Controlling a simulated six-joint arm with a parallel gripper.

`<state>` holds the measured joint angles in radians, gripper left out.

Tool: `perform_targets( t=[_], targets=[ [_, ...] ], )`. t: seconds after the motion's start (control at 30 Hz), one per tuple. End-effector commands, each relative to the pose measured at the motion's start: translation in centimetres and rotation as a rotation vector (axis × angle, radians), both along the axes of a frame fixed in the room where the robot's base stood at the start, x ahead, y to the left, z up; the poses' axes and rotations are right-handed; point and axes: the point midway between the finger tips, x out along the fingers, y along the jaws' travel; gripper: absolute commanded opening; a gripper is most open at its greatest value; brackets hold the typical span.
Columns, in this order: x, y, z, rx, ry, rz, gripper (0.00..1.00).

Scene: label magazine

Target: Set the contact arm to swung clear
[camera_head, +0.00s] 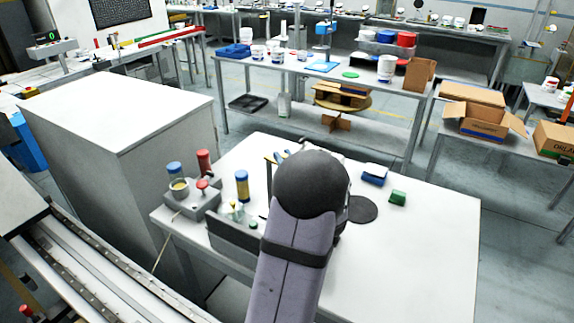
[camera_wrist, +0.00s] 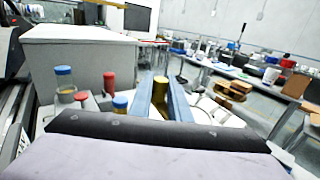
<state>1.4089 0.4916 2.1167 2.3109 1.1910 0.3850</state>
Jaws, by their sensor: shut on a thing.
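My gripper (camera_wrist: 160,92) shows in the wrist view as two blue fingers, one on each side of a gold-coloured piece (camera_wrist: 161,82), and it is shut on that piece. In the head view my arm covers most of the gripper; only blue fingertips (camera_head: 281,157) show beyond it, beside a thin brownish post with a short crossbar (camera_head: 268,172). I cannot tell whether the gold piece is part of the contact arm. The contact arm's pivot and its setting are hidden behind my arm.
A grey block (camera_head: 192,203) with blue- and red-capped items stands at the table's left. A blue-capped yellow cylinder (camera_head: 242,187) is close left of my arm. A dark disc (camera_head: 362,209), a blue-and-white box (camera_head: 374,175) and a green block (camera_head: 398,197) lie right. The white table's (camera_head: 430,240) front right is clear.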

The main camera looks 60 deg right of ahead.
Motion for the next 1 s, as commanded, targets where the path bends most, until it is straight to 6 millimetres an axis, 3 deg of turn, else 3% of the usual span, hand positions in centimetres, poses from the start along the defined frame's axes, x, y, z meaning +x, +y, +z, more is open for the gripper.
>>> perform_targets(
  t=[1.0],
  targets=[
    [0.7, 1.8, -0.4, -0.006, -0.004, -0.289, 0.0]
  ],
)
